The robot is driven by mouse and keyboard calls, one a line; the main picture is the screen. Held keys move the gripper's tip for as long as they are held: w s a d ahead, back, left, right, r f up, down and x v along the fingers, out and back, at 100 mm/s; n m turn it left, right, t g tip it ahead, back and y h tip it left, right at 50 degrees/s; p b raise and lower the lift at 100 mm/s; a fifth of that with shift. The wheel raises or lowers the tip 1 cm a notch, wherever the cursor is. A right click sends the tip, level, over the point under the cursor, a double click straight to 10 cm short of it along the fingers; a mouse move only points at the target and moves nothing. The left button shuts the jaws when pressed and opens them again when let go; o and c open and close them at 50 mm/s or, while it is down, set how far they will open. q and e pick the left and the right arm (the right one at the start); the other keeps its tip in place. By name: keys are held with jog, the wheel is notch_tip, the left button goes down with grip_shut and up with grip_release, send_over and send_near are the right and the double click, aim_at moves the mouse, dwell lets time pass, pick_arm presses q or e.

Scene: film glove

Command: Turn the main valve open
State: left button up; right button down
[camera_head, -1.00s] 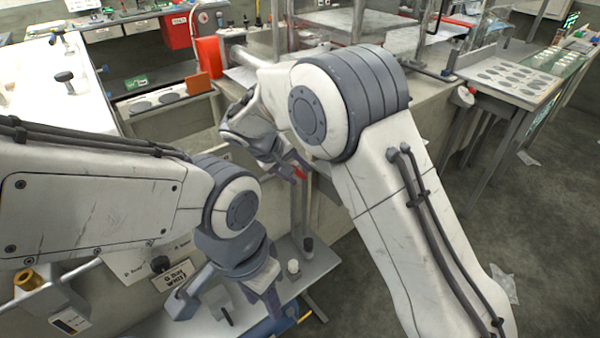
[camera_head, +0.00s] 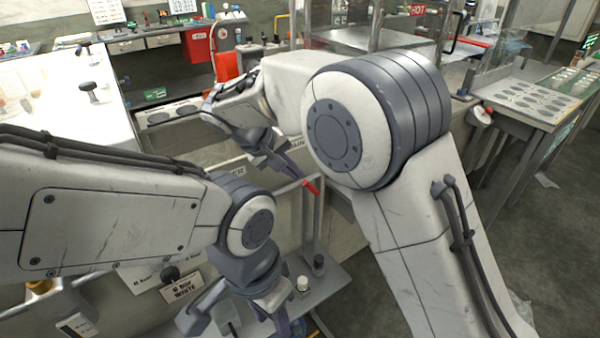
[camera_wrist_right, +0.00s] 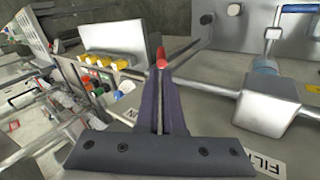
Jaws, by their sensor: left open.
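A red-tipped lever (camera_head: 310,186), which looks like the main valve's handle, stands at the panel edge right of centre in the head view. Its red end (camera_wrist_right: 161,58) shows just beyond my right fingertips in the right wrist view. My right gripper (camera_head: 292,168) reaches down to it from the upper left, its two purple fingers close together. Whether they touch the red end is not clear. My left gripper (camera_head: 236,318) is open and points down over the lower bench, its fingers partly cut by the frame edge. The lever's pivot is not clearly visible.
A lettered sign (camera_head: 182,288) and a small white-capped item (camera_head: 302,286) are near my left gripper. In the right wrist view, a row of coloured knobs (camera_wrist_right: 105,63) and a grey pipe fitting (camera_wrist_right: 268,105) flank the fingers. Open floor (camera_head: 540,225) lies right.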

jog(key=w+d+r+m+t+y+p, duration=0.1)
jog(key=d+r+m+t+y+p, duration=0.2)
jog(key=d+p, duration=0.75)
jog(key=s+d+m+g+y+p, duration=0.1)
jog(key=s+d+m+y+p, duration=0.1)
jog(key=s+d+y, duration=0.15)
jog(key=m+y+b, duration=0.2)
jog(key=y, duration=0.1)
send_near(314, 187)
notch_tip(314, 187, down, 3)
jog(key=d, duration=0.2)
jog(key=w+a, duration=0.1)
jog(key=w+a+f, duration=0.1)
jog(key=shift+w+a+f+b, duration=0.2)
jog(key=shift+a+f+b, duration=0.1)
jog(key=shift+a+b, duration=0.1)
jog(key=shift+w+a+f, duration=0.1)
jog(key=shift+w+a, duration=0.15)
jog(key=shift+a, duration=0.2)
